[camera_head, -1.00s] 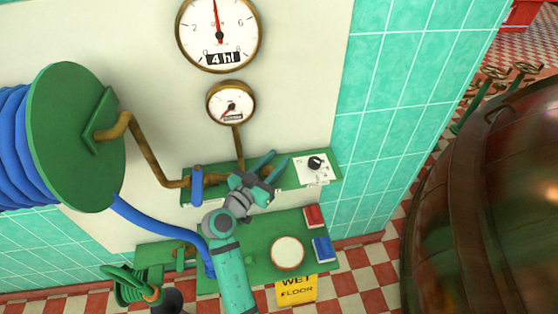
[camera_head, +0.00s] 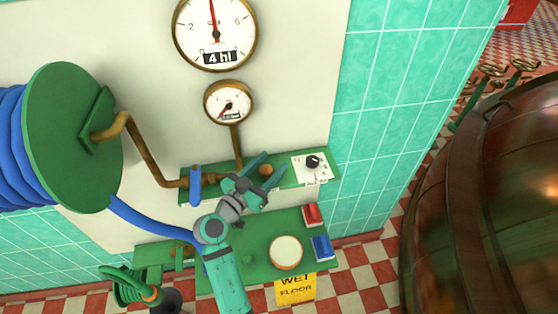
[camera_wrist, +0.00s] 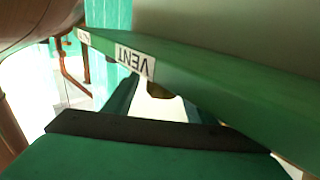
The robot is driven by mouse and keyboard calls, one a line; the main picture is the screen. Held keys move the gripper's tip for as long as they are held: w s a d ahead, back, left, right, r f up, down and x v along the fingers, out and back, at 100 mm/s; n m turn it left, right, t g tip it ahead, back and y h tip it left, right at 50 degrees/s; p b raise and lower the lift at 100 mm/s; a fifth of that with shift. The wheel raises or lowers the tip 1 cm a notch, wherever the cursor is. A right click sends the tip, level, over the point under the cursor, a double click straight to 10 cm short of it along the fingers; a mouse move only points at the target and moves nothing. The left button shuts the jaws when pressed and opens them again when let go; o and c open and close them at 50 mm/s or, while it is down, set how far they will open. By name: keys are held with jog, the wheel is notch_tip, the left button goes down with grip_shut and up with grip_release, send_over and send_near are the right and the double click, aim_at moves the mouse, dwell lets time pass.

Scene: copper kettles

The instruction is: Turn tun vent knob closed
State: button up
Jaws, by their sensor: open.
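A small round brown knob (camera_head: 266,170) stands on the green wall shelf (camera_head: 225,184). My gripper (camera_head: 274,163) is open, and in the head view its two teal fingers lie to either side of this knob, apparently without gripping it. In the wrist view, an upside-down VENT label (camera_wrist: 134,62) is on the shelf's edge. A brown part of the knob (camera_wrist: 158,91) shows beside the label, between my fingers (camera_wrist: 158,103). Contact with the fingers cannot be told. The knob's turn position is not readable.
A black dial knob (camera_head: 314,162) on a white plate is to the right on the same shelf. A blue-handled pipe valve (camera_head: 195,184) is close on the left. A lower green shelf (camera_head: 250,258) holds a round white-topped thing (camera_head: 286,252). A large copper vessel (camera_head: 490,200) stands at right.

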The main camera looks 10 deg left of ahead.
aim_at(262, 174)
jog(key=v, duration=0.9)
jog(key=shift+w+d, duration=0.1)
jog(key=shift+d, duration=0.05)
jog(key=shift+w, duration=0.1)
